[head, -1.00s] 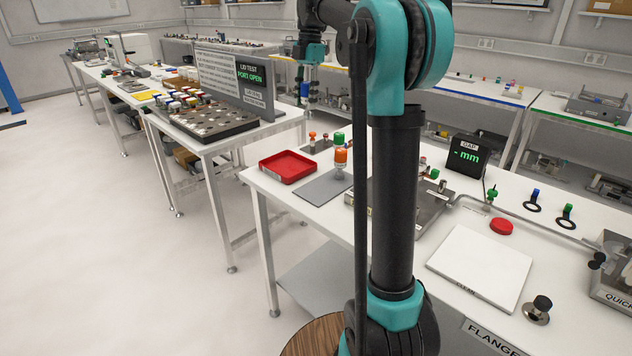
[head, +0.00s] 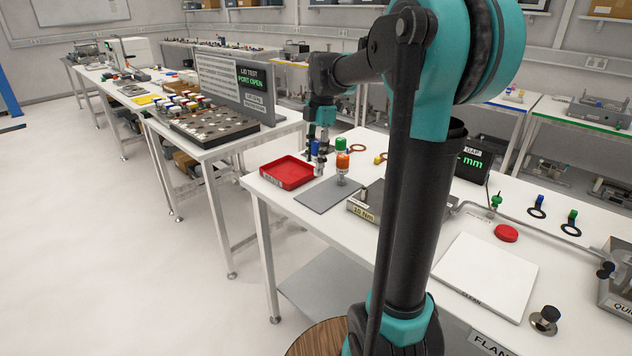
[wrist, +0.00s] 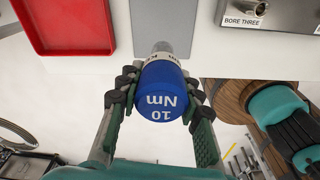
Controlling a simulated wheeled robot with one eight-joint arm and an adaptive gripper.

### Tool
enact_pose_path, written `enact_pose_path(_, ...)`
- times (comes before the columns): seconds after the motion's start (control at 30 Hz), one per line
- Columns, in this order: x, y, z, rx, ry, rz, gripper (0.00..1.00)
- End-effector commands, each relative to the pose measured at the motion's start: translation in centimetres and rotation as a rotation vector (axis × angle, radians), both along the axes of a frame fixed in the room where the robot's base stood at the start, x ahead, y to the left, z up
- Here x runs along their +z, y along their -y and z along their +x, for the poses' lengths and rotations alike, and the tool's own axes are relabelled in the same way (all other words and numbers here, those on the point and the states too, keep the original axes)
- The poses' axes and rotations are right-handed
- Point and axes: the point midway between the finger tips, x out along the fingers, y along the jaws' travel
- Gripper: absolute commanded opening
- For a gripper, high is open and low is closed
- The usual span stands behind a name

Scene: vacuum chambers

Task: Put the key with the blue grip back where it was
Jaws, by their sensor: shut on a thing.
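The key with the blue grip (wrist: 160,92) is in my gripper (wrist: 158,90), marked "10 Nm" on its end. Both fingers are closed around the blue grip, and the metal shaft (wrist: 163,48) sticks out beyond it. In the head view my gripper (head: 318,147) hangs over the bench, between the red tray and the green- and orange-topped pieces. The blue grip (head: 315,148) shows there too, apparently upright. Whether the key's tip touches anything cannot be told.
The red tray (head: 287,176) lies left of the grey mat (head: 328,196). A green-topped piece (head: 341,145) and an orange-topped piece (head: 343,161) stand close on the right. A metal block marked "BORE THREE" (wrist: 262,12) is near. The white plate (head: 484,275) lies farther right.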

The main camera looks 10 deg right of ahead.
Motion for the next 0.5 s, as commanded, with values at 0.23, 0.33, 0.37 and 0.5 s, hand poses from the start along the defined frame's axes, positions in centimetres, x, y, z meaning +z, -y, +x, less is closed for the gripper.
enact_pose_path(0.23, -4.2, 0.0, 0.1, 0.0, 0.0, 0.0, 0.0)
enact_pose_path(0.33, -4.8, 0.0, 0.0, 0.0, 0.0, 0.0, 0.0)
enact_pose_path(0.37, -5.0, 0.0, 0.0, 0.0, 0.0, 0.0, 0.0)
enact_pose_path(0.5, -6.9, 0.0, 0.0, 0.0, 0.0, 0.0, 0.0)
